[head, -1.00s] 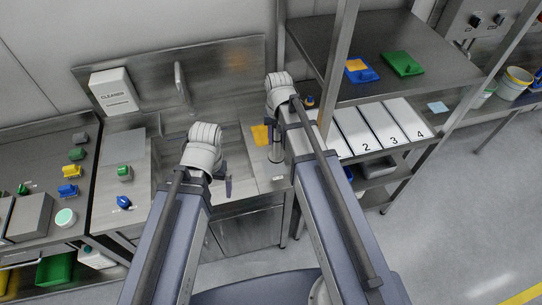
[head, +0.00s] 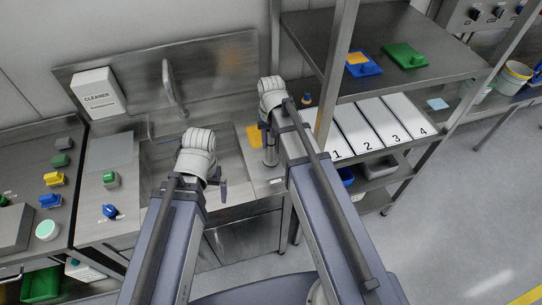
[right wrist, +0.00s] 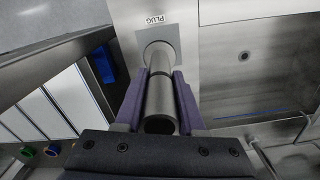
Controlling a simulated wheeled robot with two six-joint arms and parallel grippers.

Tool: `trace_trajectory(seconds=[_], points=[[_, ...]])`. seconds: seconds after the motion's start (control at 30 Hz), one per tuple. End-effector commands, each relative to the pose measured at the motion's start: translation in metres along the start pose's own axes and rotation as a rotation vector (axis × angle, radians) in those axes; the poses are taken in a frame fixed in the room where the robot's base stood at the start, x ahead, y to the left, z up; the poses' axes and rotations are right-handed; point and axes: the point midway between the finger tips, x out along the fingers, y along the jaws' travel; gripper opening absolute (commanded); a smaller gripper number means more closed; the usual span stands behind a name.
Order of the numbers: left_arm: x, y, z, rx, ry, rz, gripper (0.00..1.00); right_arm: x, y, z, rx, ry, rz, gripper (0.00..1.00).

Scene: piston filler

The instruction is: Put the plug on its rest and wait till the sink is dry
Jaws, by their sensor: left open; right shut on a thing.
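The plug (right wrist: 160,95) is a grey metal tube. My right gripper (right wrist: 158,88) is shut around it, one purple finger on each side. The plug's far end meets the grey square rest (right wrist: 142,40) beside the "PLUG" label; I cannot tell if it is fully seated. In the head view the plug (head: 270,152) stands upright on the counter right of the sink. The steel sink (right wrist: 225,80) has a round drain (right wrist: 243,55). A thin bluish streak lies along one edge of its floor; I cannot tell if this is water. My left gripper (head: 222,190) is open over the sink's front.
An orange cloth (head: 254,138) lies beside the plug. A tap (head: 170,85) and a white cleaner box (head: 97,92) are at the back wall. A shelf rack with numbered white panels (head: 360,128) stands close to the right.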

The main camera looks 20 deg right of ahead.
Motion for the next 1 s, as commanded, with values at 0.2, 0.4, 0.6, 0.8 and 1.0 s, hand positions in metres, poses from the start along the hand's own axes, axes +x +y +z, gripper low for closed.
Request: trace_trajectory(seconds=[0.2,0.4,0.6,0.8,1.0], points=[[0.005,0.001,0.000,0.000,0.000,0.000,1.00,0.005,0.000,0.000,0.000,0.000,0.000,0.00],[0.023,0.002,-0.001,-0.001,0.000,0.000,1.00,0.023,0.000,0.000,0.000,0.000,0.000,0.00],[0.043,0.004,-0.003,-0.002,0.000,0.000,1.00,0.043,0.000,0.000,0.000,0.000,0.000,0.00],[0.041,0.004,-0.002,-0.002,0.000,0.000,1.00,0.041,0.000,0.000,0.000,0.000,0.000,0.00],[0.045,0.004,-0.003,-0.002,0.000,0.000,1.00,0.045,0.000,0.000,0.000,0.000,0.000,0.00]])
